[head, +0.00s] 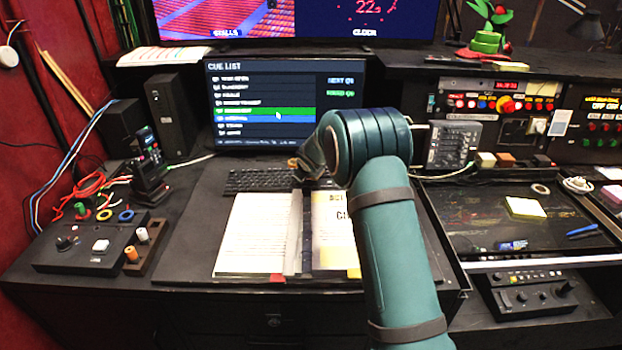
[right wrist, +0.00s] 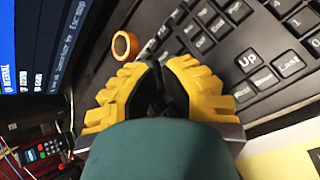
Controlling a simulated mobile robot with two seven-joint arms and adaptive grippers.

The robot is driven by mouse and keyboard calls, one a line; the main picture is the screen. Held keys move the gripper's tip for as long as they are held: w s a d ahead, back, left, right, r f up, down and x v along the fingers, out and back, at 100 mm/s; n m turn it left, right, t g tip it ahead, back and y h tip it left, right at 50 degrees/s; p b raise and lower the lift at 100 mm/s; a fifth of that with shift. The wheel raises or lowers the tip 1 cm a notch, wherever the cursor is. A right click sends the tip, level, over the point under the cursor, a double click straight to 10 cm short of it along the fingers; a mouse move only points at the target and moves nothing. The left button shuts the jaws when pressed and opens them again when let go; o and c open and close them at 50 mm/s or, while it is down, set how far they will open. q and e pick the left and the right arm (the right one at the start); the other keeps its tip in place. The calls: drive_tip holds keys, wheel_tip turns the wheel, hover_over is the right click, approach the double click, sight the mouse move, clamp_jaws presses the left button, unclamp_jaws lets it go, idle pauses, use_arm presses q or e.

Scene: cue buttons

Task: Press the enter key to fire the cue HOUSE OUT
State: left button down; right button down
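The black keyboard (head: 254,181) lies below the cue list monitor (head: 262,137) in the head view. The monitor shows one green row and a blue row below it; the row text is too small to read surely. My right gripper (head: 297,164) is over the keyboard's right part, partly hidden by my teal arm. Keys of the keyboard (right wrist: 222,55) lie close beyond, one marked "Up". I cannot make out the enter key or any contact. My left gripper is out of view.
An open script binder (head: 254,235) lies in front of the keyboard. A small orange ring-shaped thing (right wrist: 125,45) is by the keys. A button box (head: 90,247) and cables stand left; a black speaker (head: 170,115) is behind. Control panels (head: 500,105) and a tray fill the right.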

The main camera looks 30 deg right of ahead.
sight(309, 179)
drive_tip(key=shift+r, duration=0.5)
drive_tip(key=shift+r+p, duration=2.3)
drive_tip(key=shift+r, duration=0.2)
